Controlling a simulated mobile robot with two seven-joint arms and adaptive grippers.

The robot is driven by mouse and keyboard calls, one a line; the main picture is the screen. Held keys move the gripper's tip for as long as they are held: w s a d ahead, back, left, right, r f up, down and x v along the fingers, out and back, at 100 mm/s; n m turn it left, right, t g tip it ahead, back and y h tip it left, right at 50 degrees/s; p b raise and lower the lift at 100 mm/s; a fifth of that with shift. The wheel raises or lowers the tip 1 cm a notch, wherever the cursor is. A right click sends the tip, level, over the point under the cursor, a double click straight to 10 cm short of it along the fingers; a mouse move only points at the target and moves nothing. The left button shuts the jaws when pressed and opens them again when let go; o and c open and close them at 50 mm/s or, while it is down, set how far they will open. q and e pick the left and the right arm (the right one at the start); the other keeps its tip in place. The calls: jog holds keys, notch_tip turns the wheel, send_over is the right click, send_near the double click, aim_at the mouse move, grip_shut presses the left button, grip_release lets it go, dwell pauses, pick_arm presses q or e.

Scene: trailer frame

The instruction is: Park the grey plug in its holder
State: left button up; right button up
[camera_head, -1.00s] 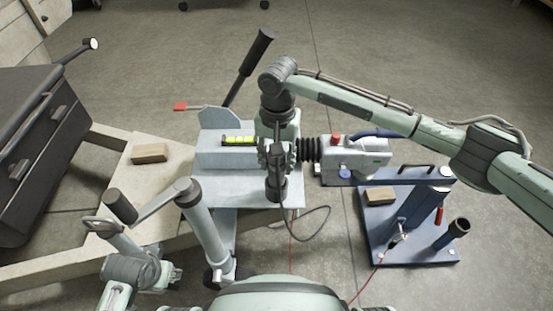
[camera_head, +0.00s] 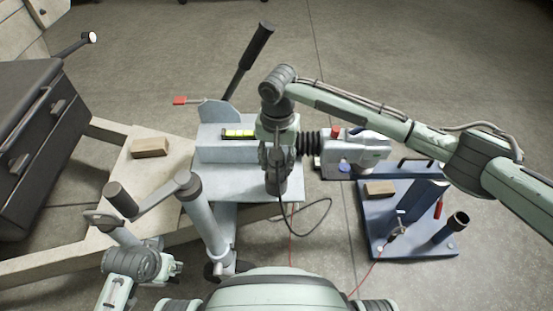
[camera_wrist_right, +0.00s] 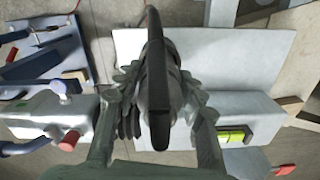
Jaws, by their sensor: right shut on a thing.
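My right gripper (camera_head: 274,168) is shut on the grey plug (camera_head: 277,186), over the front right part of the pale metal plate (camera_head: 240,182) of the trailer frame. In the right wrist view the dark plug (camera_wrist_right: 155,92) sits between the fingers (camera_wrist_right: 157,100), with a black cable. The cable (camera_head: 325,212) loops to the right in the head view. I cannot make out the plug's holder for certain; the gripper and plug hide part of the plate. My left gripper (camera_head: 174,267) is low at the left, away from the plug; its finger opening is unclear.
A grey jockey-wheel post with a crank (camera_head: 205,225) stands left of the plug. A coupling with a black bellows (camera_head: 312,142) is close on the right. A blue stand (camera_head: 415,245) is farther right. A yellow-green level (camera_head: 238,133) and tall dark lever (camera_head: 250,60) are behind.

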jog(key=shift+f, duration=0.9)
jog(key=o, duration=1.4)
jog(key=shift+c, duration=0.2)
jog(key=shift+r, duration=0.1)
notch_tip(320, 180, up, 12)
jog(key=shift+s, duration=0.1)
